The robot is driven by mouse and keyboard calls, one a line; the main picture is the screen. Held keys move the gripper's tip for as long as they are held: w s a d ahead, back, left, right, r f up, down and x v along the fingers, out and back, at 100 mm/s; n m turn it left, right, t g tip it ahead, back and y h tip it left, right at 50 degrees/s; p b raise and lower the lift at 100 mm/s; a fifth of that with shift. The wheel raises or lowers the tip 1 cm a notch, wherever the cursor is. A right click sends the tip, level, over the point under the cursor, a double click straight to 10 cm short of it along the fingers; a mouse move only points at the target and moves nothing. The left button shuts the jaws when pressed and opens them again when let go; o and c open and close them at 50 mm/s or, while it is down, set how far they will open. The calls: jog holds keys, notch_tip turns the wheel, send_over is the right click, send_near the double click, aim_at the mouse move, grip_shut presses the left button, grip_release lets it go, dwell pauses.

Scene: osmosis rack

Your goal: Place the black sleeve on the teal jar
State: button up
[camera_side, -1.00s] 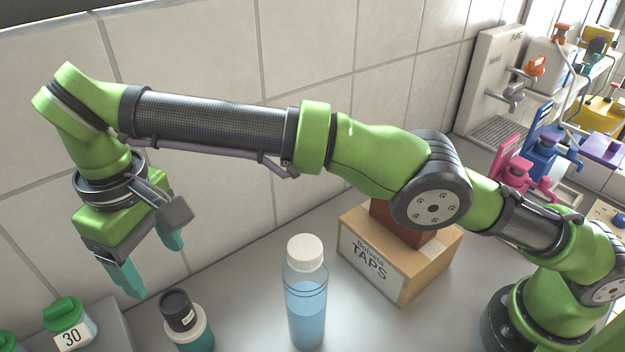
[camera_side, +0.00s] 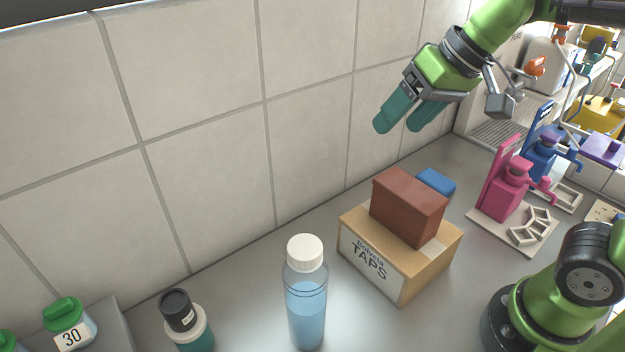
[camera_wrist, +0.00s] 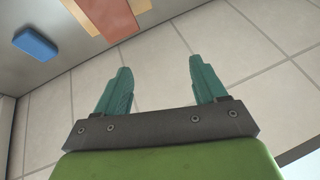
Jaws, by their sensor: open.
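The black sleeve (camera_side: 178,310) sits on top of the teal jar (camera_side: 196,343) at the lower left of the side view, slightly tilted in the picture. The jar has a pale collar, and its lower part is cut off by the frame edge. My gripper (camera_side: 407,125) is open and empty, high in the air near the tiled wall, far to the right of the jar. In the wrist view its two teal fingers (camera_wrist: 162,80) stand apart with nothing between them. The sleeve and jar are not in the wrist view.
A clear bottle of blue liquid (camera_side: 306,305) stands right of the jar. A cardboard box (camera_side: 385,265) carries a brown block (camera_side: 408,208), with a blue block (camera_side: 437,182) behind. Pink (camera_side: 508,190) and blue (camera_side: 545,150) fixtures stand right. A green-capped container (camera_side: 66,325) is far left.

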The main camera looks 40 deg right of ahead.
jog(key=s+d+f, duration=0.1)
jog(key=s+f, duration=0.1)
jog(key=s+d+f+m+t, duration=0.1)
jog(key=s+d, duration=0.1)
jog(key=s+d+f+m, duration=0.1)
jog(key=s+f, duration=0.1)
jog(key=shift+d+f+t+h, duration=0.15)
jog(key=shift+f+t+h, duration=0.2)
jog(key=shift+t+h, duration=0.05)
dwell(0.8)
